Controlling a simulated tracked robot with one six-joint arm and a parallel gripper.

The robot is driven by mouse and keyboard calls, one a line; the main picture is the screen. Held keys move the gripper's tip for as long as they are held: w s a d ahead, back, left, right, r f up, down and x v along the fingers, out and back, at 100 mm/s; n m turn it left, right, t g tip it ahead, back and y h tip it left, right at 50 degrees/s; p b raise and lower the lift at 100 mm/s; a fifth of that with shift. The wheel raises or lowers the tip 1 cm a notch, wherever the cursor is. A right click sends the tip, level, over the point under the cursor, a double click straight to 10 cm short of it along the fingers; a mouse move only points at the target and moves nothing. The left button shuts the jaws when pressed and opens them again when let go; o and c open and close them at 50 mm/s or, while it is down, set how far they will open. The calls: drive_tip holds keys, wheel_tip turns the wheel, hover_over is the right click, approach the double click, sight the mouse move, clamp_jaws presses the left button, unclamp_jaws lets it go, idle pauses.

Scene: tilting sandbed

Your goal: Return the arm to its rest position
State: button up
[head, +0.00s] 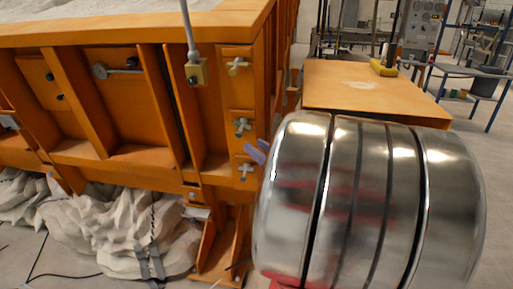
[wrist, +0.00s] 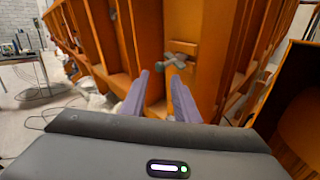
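My gripper (wrist: 163,82) shows in the wrist view as two purple fingers, spread apart with nothing between them. It faces the orange wall of the sandbed (wrist: 149,40). A grey metal wing-shaped handle (wrist: 180,54) on an orange plate lies just beyond the right fingertip; I cannot tell whether they touch. In the head view, a purple fingertip (head: 257,151) shows close to the lowest handles on the sandbed's corner (head: 235,100). My large shiny metal arm link hides the rest of the gripper there.
In the head view, an orange platform (head: 370,90) stands behind my arm, with a blue-framed trolley (head: 470,80) to its right. Crumpled pale fabric (head: 120,230) bulges beneath the sandbed. A cable (head: 65,272) lies on the floor.

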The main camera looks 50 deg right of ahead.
drive_tip(key=shift+w+a, duration=0.1)
idle(0.4)
drive_tip(key=w+a+f+n+g+y, duration=0.1)
drive_tip(key=a+f+n+g+y, duration=0.15)
drive_tip(key=a+n+y, duration=0.8)
drive_tip(key=w+a+f+n+g+h, duration=0.1)
drive_tip(key=a+n+g, duration=0.4)
drive_tip(key=a, duration=1.2)
drive_tip(key=s+a+f+n+g+h, duration=0.1)
drive_tip(key=s+a+f+n+g, duration=0.4)
drive_tip(key=s+a+n, duration=0.55)
drive_tip(key=s+d+n+h, duration=0.1)
drive_tip(key=n, duration=0.3)
drive_tip(key=d+r+n+h, duration=0.1)
drive_tip(key=n+h, duration=0.1)
drive_tip(key=n, duration=0.2)
drive_tip(key=s+d+n+h, duration=0.1)
drive_tip(key=n+h, duration=0.1)
drive_tip(key=n, duration=0.3)
drive_tip(key=shift+s+r, duration=0.3)
drive_tip(key=shift+o, duration=0.4)
